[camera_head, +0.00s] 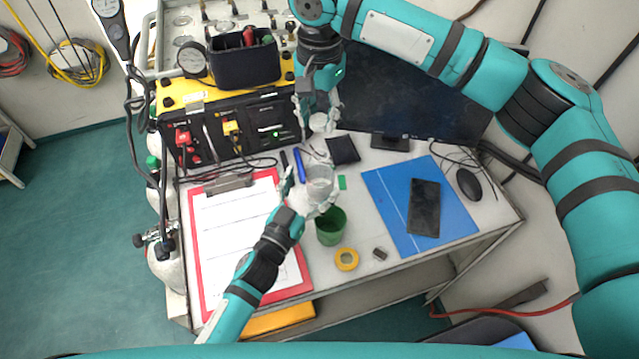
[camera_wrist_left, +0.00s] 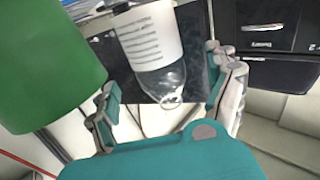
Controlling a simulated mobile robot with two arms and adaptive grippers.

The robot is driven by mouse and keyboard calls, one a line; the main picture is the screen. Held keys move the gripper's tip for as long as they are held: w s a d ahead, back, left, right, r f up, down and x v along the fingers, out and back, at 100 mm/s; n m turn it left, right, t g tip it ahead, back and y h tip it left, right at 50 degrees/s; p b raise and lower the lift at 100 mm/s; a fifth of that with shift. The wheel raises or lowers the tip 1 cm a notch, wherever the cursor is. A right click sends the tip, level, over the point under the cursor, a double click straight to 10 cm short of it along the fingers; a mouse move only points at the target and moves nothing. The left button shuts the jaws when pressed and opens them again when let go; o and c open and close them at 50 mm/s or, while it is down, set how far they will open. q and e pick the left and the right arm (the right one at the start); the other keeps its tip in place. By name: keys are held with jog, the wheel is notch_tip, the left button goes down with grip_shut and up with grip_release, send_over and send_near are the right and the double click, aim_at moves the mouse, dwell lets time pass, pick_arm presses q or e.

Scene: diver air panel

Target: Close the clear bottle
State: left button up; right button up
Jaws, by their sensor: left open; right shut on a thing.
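My right gripper (camera_head: 318,108) is above and behind the bottle, shut on a small pale round thing (camera_head: 320,123), which looks like a cap. The fingers partly hide it.
The green cup (camera_head: 331,227) stands close beside the bottle. A red clipboard (camera_head: 205,285) lies left, a blue folder (camera_head: 385,185) with a phone (camera_head: 424,205) right. Yellow tape (camera_head: 346,259) lies in front. A black-and-yellow panel (camera_head: 240,125) and monitor (camera_head: 400,95) stand behind.

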aim_at(320, 150)
pick_arm(q)
jog(key=x, duration=0.4)
jog(key=shift+w+d, duration=0.25)
pick_arm(e)
jog(key=shift+w+d+f, duration=0.1)
jog(key=shift+w+d, duration=0.05)
jog(key=shift+w, duration=0.05)
jog(key=shift+s, duration=0.15)
pick_arm(q)
jog(key=c, duration=1.8)
pick_arm(e)
jog(key=shift+f, duration=2.45)
jog(key=shift+f, duration=0.1)
jog(key=shift+f, duration=0.8)
pick_arm(q)
grip_shut()
pick_arm(e)
jog(key=shift+f, duration=0.55)
